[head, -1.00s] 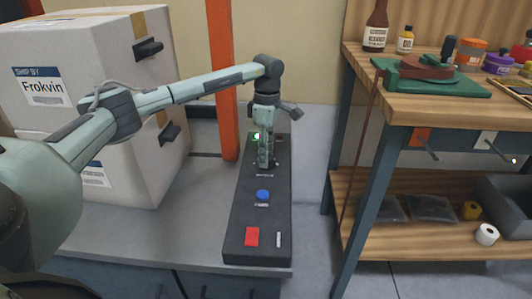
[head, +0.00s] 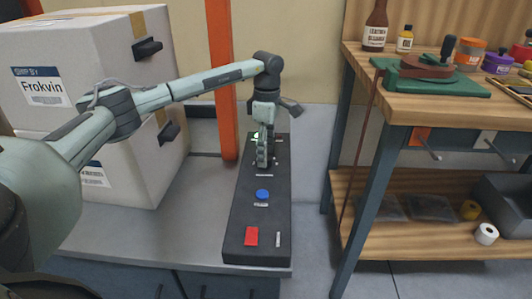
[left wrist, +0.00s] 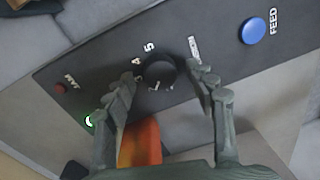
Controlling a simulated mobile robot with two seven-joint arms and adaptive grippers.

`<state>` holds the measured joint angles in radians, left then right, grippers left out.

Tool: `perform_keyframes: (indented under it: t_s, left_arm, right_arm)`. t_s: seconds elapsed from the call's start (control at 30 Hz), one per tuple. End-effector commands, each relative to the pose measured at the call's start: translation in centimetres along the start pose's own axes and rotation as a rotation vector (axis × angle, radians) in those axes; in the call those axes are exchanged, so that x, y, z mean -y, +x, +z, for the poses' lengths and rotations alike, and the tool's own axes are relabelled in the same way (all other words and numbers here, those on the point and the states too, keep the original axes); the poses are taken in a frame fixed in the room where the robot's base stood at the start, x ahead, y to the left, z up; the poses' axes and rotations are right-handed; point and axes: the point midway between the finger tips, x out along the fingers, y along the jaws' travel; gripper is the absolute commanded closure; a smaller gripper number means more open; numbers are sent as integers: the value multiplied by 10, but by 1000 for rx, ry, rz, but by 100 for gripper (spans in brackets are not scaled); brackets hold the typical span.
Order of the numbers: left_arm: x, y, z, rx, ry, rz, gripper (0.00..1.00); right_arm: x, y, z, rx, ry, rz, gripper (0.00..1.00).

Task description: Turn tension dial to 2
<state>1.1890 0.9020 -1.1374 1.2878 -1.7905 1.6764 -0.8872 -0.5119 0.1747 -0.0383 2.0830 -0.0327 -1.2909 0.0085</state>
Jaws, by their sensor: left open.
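The black control panel (head: 241,218) lies on the grey bench and runs away from me. The tension dial (left wrist: 158,70) is a round black knob with numbers around it; 4 and 5 are readable in the left wrist view. My left gripper (head: 264,163) is above the far part of the panel and hides the dial in the head view. In the left wrist view its open fingers (left wrist: 162,84) are on either side of the dial, with gaps to it. I cannot tell where the dial points. My right gripper is not in view.
White boxes (head: 110,60) stand to the left, an orange post (head: 222,110) behind. A wooden workbench (head: 400,110) stands right.

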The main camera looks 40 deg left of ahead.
Motion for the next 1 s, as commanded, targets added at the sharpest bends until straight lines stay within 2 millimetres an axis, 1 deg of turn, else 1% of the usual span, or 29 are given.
perform_keyframes:
  t_s: [0.3, 0.4, 0.5, 0.6, 0.7, 1.0]
  left_arm:
    - [-1, -65, 1, 4, 1, 5, 44]
    - [-1, -84, 1, 4, 1, 5, 44]
    - [-1, -99, 1, 3, 0, 4, 44]
    - [0, -108, 0, 2, 0, 3, 44]
    - [0, -112, 0, 2, 1, 2, 44]
    - [0, -113, 1, 2, 1, 2, 44]
  right_arm:
    - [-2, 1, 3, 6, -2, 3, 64]
    - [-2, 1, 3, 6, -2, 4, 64]
    - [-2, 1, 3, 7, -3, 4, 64]
    - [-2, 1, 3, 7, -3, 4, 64]
    - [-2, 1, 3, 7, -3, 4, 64]
    - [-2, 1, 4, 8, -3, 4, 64]
